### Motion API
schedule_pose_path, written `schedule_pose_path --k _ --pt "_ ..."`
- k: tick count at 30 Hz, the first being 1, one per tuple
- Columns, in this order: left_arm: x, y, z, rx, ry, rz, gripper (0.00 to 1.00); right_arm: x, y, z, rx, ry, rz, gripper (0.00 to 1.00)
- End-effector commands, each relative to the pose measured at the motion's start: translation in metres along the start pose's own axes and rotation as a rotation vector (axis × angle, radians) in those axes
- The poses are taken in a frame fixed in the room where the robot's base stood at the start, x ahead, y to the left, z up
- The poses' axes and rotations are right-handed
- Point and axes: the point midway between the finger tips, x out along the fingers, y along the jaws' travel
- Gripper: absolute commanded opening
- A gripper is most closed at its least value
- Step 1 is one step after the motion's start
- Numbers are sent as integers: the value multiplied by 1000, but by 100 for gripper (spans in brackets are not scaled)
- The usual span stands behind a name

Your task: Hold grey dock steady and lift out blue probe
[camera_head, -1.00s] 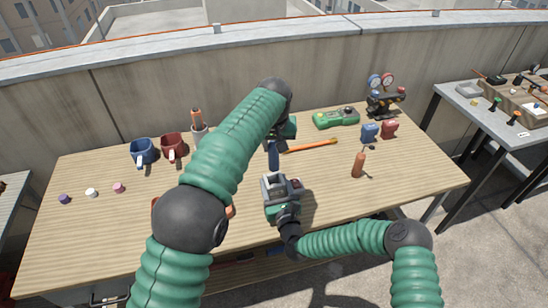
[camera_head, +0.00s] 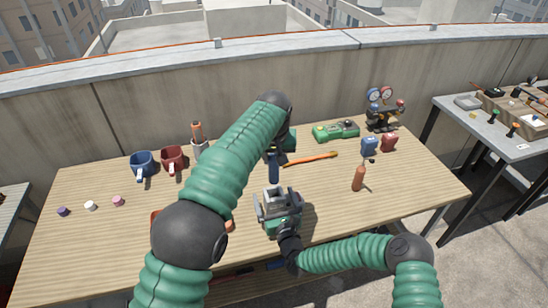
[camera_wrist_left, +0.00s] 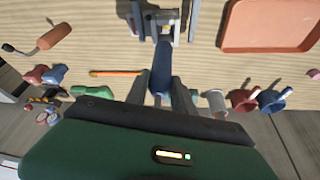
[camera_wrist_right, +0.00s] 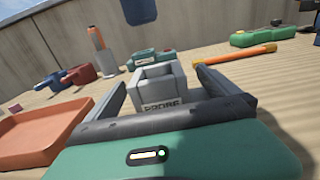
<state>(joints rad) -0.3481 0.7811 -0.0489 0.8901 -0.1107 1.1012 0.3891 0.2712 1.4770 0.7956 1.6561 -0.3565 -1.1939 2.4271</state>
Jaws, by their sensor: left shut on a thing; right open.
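The blue probe (camera_head: 273,168) hangs from my left gripper (camera_head: 277,150), which is shut on it. It shows between the fingers in the left wrist view (camera_wrist_left: 161,72) and at the top of the right wrist view (camera_wrist_right: 138,10), clear above the dock. The grey dock (camera_wrist_right: 160,82), an open box lettered PROBE, stands on the table with its top opening empty. My right gripper (camera_wrist_right: 168,92) is open, with one finger on each side of the dock. In the head view, the dock (camera_head: 276,198) is partly hidden by that gripper.
An orange tray (camera_wrist_right: 40,135) lies left of the dock, mostly behind my left arm in the head view. An orange stick (camera_head: 312,159), a green device (camera_head: 336,131) and a brown-handled tool (camera_head: 358,178) lie to the right. Blue (camera_head: 142,163) and red (camera_head: 172,158) mugs stand left.

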Motion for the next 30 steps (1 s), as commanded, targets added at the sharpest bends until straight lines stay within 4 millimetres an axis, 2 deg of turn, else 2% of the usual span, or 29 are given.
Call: schedule_pose_path --k 4,21,30 --pt "-5 0 -2 0 1 0 0 -9 -1 1 0 2 0 100" --pt "-21 0 -9 0 1 0 0 -87 0 0 2 2 1 100" --pt "-21 0 -9 0 1 0 0 -90 0 0 0 0 -1 100"
